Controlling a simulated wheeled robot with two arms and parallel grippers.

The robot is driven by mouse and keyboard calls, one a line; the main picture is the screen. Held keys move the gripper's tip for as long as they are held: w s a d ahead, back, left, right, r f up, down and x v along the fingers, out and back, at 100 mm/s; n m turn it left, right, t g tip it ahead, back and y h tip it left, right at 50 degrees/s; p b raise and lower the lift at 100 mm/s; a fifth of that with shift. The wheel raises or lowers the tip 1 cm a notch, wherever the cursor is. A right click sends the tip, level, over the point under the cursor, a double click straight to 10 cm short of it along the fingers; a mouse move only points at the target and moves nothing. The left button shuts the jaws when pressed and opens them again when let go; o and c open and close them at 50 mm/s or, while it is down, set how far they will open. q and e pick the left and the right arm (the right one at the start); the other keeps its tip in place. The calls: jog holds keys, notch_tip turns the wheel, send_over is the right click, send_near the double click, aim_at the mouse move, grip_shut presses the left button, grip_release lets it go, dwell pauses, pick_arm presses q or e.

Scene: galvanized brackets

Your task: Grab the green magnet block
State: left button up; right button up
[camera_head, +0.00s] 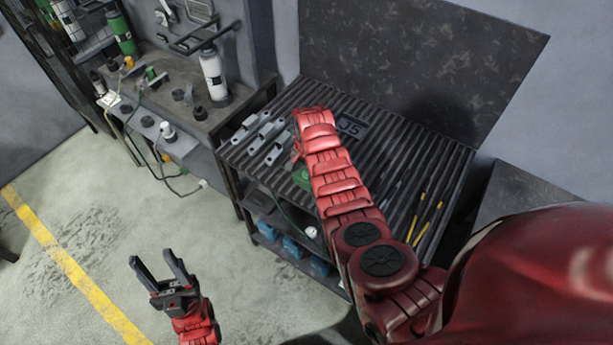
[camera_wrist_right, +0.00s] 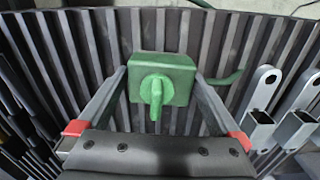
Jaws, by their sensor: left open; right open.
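The green magnet block (camera_wrist_right: 160,80) lies on the ribbed table top in the right wrist view, its round knob and lever facing the camera. In the head view only part of the green block (camera_head: 302,177) shows beside my right arm. My right gripper (camera_wrist_right: 160,82) is open, with one finger on each side of the block; I cannot tell whether they touch it. The head view hides this gripper behind its own arm. My left gripper (camera_head: 162,272) is open and empty, above the floor away from the table.
Galvanized brackets (camera_head: 265,136) lie on the ribbed table (camera_head: 390,152), left of my right arm; they also show at the right of the wrist view (camera_wrist_right: 292,130). Yellow-handled tools (camera_head: 428,214) lie to the right. A side bench (camera_head: 150,92) holds bottles. Blue bins (camera_head: 290,247) sit below.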

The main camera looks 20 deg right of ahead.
grip_shut()
dwell(0.5)
jog(key=shift+w, duration=0.1)
